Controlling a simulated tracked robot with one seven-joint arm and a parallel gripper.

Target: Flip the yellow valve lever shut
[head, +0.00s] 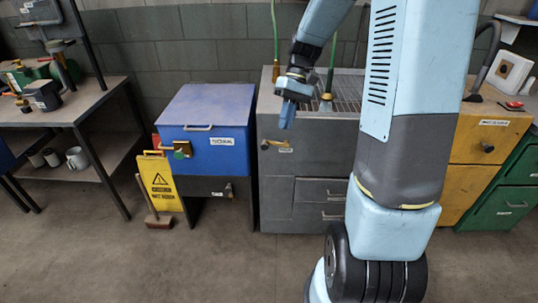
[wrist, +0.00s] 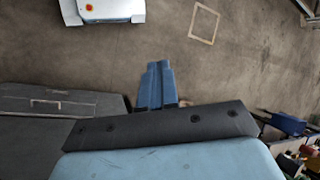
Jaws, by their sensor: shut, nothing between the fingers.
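A small yellow-tan lever (head: 273,144) sticks out from the upper front of the grey cabinet (head: 315,150), beside a small label. Its exact angle is too small to tell. My gripper (head: 287,122) hangs from the arm in front of the cabinet's upper front, above and right of the lever in the picture. Its blue fingers are shut and empty, and they point down. In the wrist view the shut fingers (wrist: 158,65) lie side by side against the floor, with no lever clearly visible between or at them.
A blue box (head: 205,125) with a brass fitting (head: 181,149) stands left of the cabinet, with a yellow warning sign (head: 160,180) before it. Green pipes (head: 330,70) rise behind the gripper. A yellow drawer unit (head: 488,150) is at right.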

